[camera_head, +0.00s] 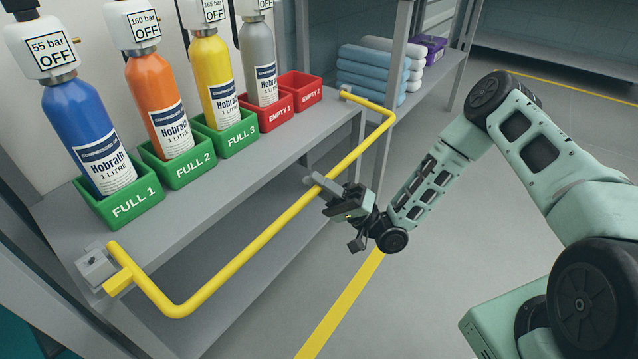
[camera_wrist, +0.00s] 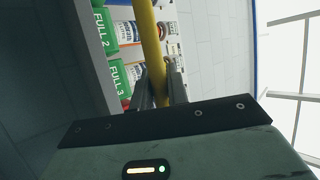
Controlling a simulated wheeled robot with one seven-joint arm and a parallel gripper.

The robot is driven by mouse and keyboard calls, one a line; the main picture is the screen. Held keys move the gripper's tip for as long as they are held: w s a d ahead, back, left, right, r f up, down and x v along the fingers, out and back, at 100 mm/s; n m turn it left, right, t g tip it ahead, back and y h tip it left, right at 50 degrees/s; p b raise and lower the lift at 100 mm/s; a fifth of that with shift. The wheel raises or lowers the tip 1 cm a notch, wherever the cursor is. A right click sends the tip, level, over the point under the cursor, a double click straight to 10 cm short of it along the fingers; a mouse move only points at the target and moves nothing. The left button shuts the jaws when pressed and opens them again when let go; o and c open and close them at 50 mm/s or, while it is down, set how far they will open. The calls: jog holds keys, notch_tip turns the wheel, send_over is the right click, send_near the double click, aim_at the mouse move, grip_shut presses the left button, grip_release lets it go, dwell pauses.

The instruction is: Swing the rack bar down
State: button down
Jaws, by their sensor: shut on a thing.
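The rack bar (camera_head: 251,245) is a yellow U-shaped tube along the front of the grey rack. In the head view its ends meet the rack at a bracket (camera_head: 97,267) at the near left and another at the far right. Its long side stands out in front of the shelf edge, at about shelf height. My gripper (camera_head: 320,184) is shut on the bar right of its middle. In the wrist view the bar (camera_wrist: 150,45) runs down between the two fingers (camera_wrist: 159,88). The part of the bar inside the jaws is hidden.
Blue, orange, yellow and grey bottles stand in green and red bins on the rack shelf (camera_head: 225,196) behind the bar. Folded blue and white bundles (camera_head: 371,70) and a purple box (camera_head: 431,46) lie on a farther shelf. The floor (camera_head: 440,262) in front is clear, with a yellow line.

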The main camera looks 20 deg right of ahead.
jog(key=shift+s+g, duration=0.15)
jog(key=shift+g, duration=0.15)
jog(key=c, duration=1.4)
grip_release()
jog(key=shift+o, duration=0.2)
jog(key=p+v, duration=0.1)
jog(key=v, duration=1.6)
jog(key=shift+f, duration=0.3)
jog(key=shift+c, duration=0.4)
